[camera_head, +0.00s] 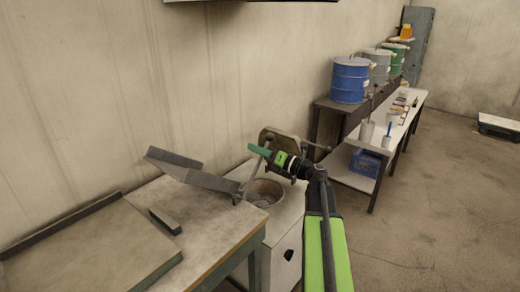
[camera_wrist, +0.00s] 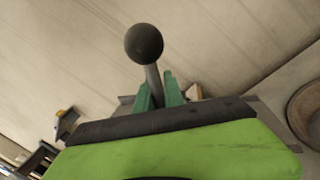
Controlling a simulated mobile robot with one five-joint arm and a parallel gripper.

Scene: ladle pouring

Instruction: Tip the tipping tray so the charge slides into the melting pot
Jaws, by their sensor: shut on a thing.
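The tipping tray (camera_head: 195,172) is a grey metal tray above the near table's right end. It is tilted, with its left end high and its right end lower, toward the melting pot (camera_head: 266,193). The pot is a round opening in a pale cabinet; part of its rim shows at the right of the wrist view (camera_wrist: 306,110). A thin lever (camera_head: 250,177) rises from the tray's right end. My gripper (camera_head: 260,150) is shut on this lever. In the wrist view a dark ball knob (camera_wrist: 144,44) stands beyond the green fingers (camera_wrist: 158,90). I cannot make out the charge.
A brownish plate (camera_head: 282,140) with a bar stands upright behind my gripper, near the pot. The near table (camera_head: 100,240) has a raised slab and a small dark block (camera_head: 165,221). Blue, grey and green drums (camera_head: 350,80) stand on a bench further back.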

